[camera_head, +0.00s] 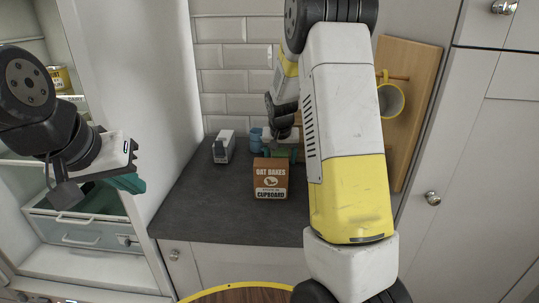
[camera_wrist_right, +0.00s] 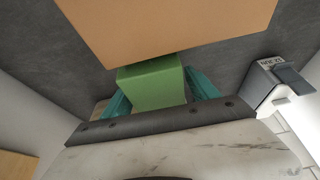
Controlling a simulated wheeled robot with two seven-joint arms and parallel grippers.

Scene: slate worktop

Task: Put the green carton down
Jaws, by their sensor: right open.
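The green carton (camera_wrist_right: 150,84) stands between the teal fingers of my right gripper (camera_wrist_right: 160,92) in the right wrist view. The fingers are open, one on each side of it; whether either touches it is unclear. In the head view my right arm reaches down over the worktop, and only a little green shows behind the brown box, so the carton's base is hidden. My left gripper (camera_head: 128,178) hangs at the left, away from the worktop, beside the open shelves. Its teal fingertips overlap from this angle, and I see nothing clearly held in it.
The brown box (camera_head: 270,182) stands on the slate worktop (camera_head: 205,200) in front of the green patch. A white and grey carton (camera_head: 223,150) and a blue cup (camera_head: 257,140) stand at the back. A yellow mug (camera_head: 391,98) hangs on a wooden rack. The worktop's front left is clear.

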